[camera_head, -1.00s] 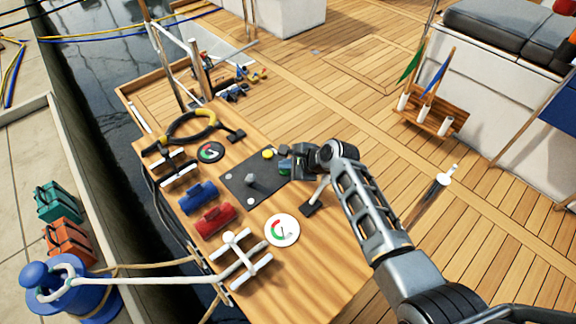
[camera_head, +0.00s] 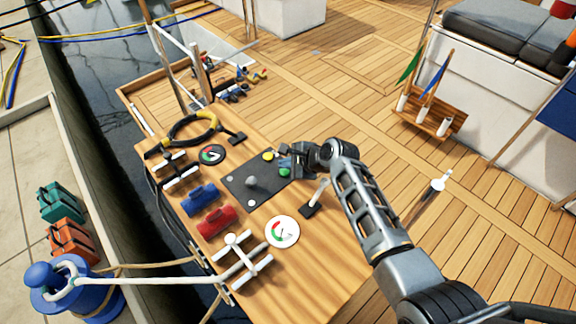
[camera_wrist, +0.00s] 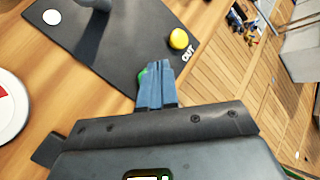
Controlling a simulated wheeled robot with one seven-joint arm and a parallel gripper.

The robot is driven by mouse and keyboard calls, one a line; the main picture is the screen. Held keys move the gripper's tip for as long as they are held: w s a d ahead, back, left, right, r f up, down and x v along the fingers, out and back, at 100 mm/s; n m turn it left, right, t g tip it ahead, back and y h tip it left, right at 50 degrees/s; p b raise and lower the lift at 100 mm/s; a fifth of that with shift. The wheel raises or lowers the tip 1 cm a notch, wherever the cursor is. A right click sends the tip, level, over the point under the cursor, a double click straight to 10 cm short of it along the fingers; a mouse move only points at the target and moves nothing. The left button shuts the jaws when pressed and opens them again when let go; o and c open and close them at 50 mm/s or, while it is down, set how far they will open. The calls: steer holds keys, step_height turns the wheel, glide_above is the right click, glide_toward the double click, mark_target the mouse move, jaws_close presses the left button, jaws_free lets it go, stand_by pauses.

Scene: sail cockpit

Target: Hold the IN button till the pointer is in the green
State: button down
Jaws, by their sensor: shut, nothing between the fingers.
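A dark panel (camera_head: 233,184) lies on the wooden table. It carries a grey lever (camera_head: 251,182), a yellow button (camera_head: 268,156) and a green button (camera_head: 285,171). In the wrist view the yellow button (camera_wrist: 179,39) has the label OUT beside it. No IN label can be read; my fingers partly cover the green button (camera_wrist: 143,76). My gripper (camera_head: 285,162) is shut and empty, its tips at the green button. I cannot tell whether they touch it. A white gauge (camera_head: 282,232) and a black gauge (camera_head: 211,154) have coloured arcs; their pointers are too small to read surely.
A short white-topped lever (camera_head: 315,197) stands close under my arm. Open deck lies to the right.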

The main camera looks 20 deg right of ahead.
mark_target(287, 173)
steer(key=shift+r, duration=0.1)
step_height(287, 173, up, 5)
steer(key=p, duration=0.5)
steer(key=shift+a, duration=0.1)
stand_by(1.7)
